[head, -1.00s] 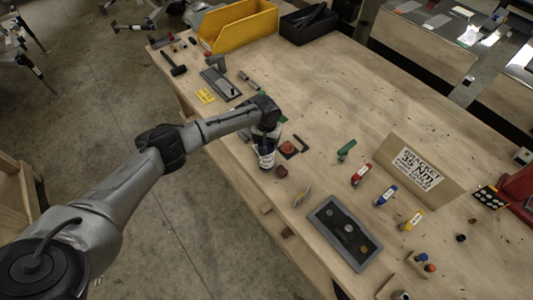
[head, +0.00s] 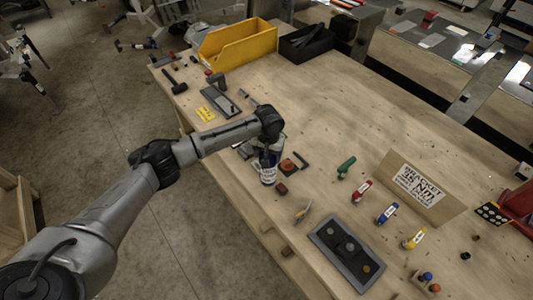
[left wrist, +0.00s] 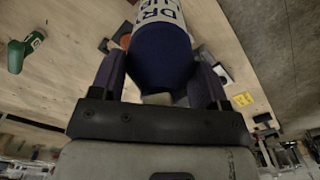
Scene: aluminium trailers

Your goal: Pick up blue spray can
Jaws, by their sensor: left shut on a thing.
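The blue spray can (head: 268,175), dark blue with a white label, is near the front edge of the wooden bench. My left gripper (head: 268,152) is over it from above, its fingers on either side of the can. In the left wrist view the can (left wrist: 162,55) fills the space between the two fingers of the gripper (left wrist: 160,80), which is shut on it. Whether its base touches the bench is hard to tell. My right gripper is not in view.
An orange-red piece (head: 287,165) and a dark red block (head: 282,188) are close beside the can. A grey tray (head: 318,240) lies to the right, a yellow bin (head: 235,45) at the back left. A cardboard sign (head: 425,190) stands right.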

